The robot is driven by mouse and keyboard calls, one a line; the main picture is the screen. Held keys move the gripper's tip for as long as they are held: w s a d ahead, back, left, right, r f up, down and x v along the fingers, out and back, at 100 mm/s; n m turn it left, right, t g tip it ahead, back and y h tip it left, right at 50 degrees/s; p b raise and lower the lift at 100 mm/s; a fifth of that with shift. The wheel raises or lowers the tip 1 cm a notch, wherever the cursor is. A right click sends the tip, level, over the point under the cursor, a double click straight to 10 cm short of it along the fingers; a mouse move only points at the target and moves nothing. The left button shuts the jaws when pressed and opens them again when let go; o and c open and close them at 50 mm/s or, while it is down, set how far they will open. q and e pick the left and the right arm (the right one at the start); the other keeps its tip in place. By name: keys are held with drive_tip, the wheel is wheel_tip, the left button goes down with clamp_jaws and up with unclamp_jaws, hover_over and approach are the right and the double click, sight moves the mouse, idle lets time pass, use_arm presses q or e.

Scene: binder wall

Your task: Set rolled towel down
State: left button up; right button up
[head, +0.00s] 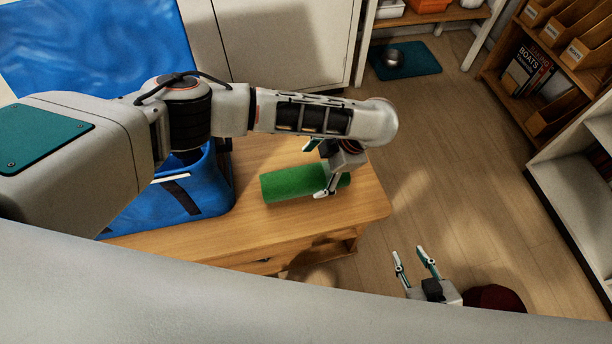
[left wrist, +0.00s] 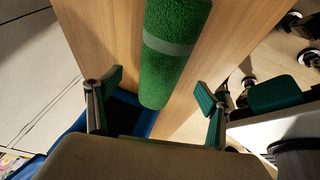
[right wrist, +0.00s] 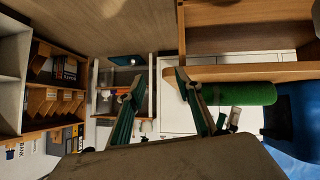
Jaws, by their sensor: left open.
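The green rolled towel (head: 288,183) lies on its side on the wooden table (head: 265,235), near its right end. In the left wrist view the towel (left wrist: 178,45) shows a paler band around it and lies between my spread fingers, with its near end short of them. My left gripper (head: 318,170) is open over the towel, its fingers on either side; I cannot tell whether they touch it. The towel also shows in the right wrist view (right wrist: 240,93). My right gripper (head: 413,258) is open and empty, low in front of the table's right end.
A blue bag or bin (head: 205,190) stands on the table left of the towel. A shelf with books and file holders (head: 540,80) is at the right. A teal mat with a bowl (head: 404,60) lies on the floor at the back.

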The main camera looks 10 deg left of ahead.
use_arm(q)
drive_tip(key=shift+p+v, duration=0.5)
drive_tip(key=shift+v, duration=1.9)
